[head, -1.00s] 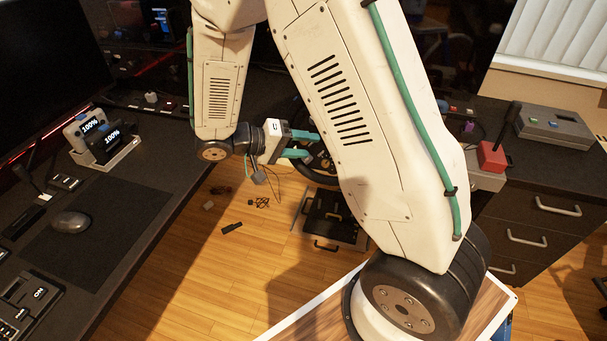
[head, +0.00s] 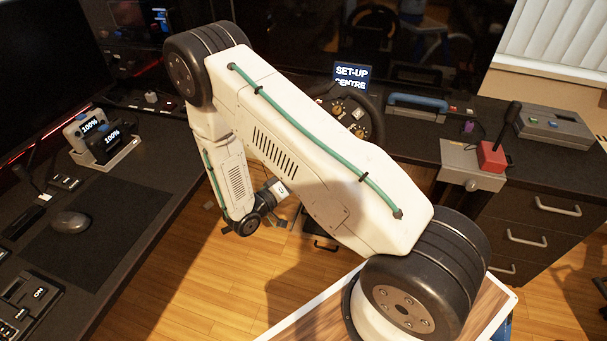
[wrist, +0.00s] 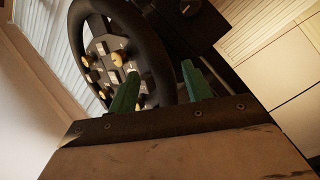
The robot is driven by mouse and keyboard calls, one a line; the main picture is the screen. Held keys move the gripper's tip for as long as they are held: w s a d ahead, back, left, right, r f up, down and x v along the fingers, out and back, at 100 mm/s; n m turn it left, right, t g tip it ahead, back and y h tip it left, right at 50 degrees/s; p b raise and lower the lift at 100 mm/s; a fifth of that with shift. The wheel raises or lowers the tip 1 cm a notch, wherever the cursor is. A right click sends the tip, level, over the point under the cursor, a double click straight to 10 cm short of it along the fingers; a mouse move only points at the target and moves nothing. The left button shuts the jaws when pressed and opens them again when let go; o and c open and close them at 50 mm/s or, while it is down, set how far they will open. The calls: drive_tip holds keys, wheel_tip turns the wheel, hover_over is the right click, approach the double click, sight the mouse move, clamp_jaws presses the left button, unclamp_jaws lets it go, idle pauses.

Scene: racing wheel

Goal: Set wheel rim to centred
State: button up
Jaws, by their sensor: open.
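The wheel rim (head: 378,122) is a dark ring, partly hidden by my arm in the head view. Its hub carries several gold knobs, and a small screen (head: 352,77) above it reads "SET-UP CENTRE". In the wrist view the rim (wrist: 152,45) fills the upper left, with its knobbed face to the left. My gripper (wrist: 160,68) is open and empty, its two green fingers pointing toward the rim. The rim's near side shows beyond and between the fingertips; I cannot tell whether they touch. In the head view the fingertips are hidden behind my arm.
A shifter box with a red block (head: 491,157) and a blue-handled tray (head: 418,103) stand right of the wheel. A desk with a mouse (head: 70,222) lies left. Wooden floor (head: 215,285) is open between desk and arm.

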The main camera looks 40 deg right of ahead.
drive_tip(key=shift+w+d, duration=0.15)
drive_tip(key=shift+d, duration=0.55)
drive_tip(key=shift+w+d, duration=0.1)
drive_tip(key=shift+d, duration=0.6)
clamp_jaws()
